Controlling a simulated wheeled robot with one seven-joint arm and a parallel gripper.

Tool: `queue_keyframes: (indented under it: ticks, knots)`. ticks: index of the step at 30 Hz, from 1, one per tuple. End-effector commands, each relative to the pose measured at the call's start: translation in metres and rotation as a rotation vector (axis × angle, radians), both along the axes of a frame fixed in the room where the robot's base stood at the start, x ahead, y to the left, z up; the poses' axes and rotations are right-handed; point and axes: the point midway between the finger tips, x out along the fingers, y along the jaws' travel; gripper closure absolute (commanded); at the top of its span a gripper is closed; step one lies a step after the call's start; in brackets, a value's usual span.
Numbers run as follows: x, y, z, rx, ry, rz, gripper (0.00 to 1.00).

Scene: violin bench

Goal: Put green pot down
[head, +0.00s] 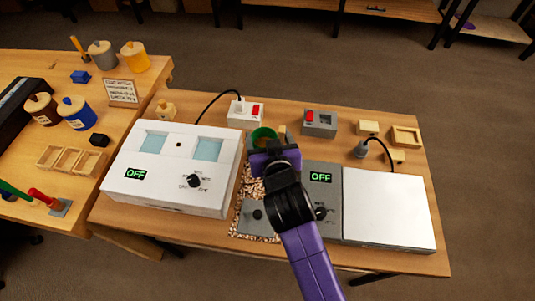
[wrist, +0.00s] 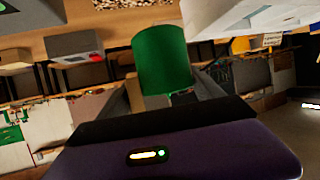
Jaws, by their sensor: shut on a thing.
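The green pot (head: 263,136) is in my gripper, above the middle of the bench (head: 300,113) in the head view. My purple and black arm hides much of it there. In the wrist view the green pot (wrist: 164,58) stands out large between the two grey fingers of my gripper (wrist: 168,97). My gripper is shut on the pot. I cannot tell how far the pot is above the bench top.
A white box (head: 165,172) with a dial and an "OFF" display stands left of my gripper. A grey unit (head: 322,181) reading "OFF" and a white plate box (head: 388,208) stand right. A speckled mat (head: 246,190) lies between. Small switch boxes (head: 320,122) stand behind.

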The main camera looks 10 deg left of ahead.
Motion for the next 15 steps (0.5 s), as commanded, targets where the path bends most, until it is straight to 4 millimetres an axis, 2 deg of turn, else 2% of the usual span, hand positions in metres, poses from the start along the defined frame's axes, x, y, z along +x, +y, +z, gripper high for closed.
queue_keyframes:
  ticks: [1,4,11,15]
  knots:
    - [0.0,0.0,-0.013,-0.001,0.004,-0.001,0.67]
    - [0.0,0.0,-0.03,-0.001,0.002,0.0,0.67]
    - [0.0,0.0,-0.048,0.0,-0.001,-0.001,0.67]
    - [0.0,0.0,-0.068,-0.002,0.002,-0.001,0.67]
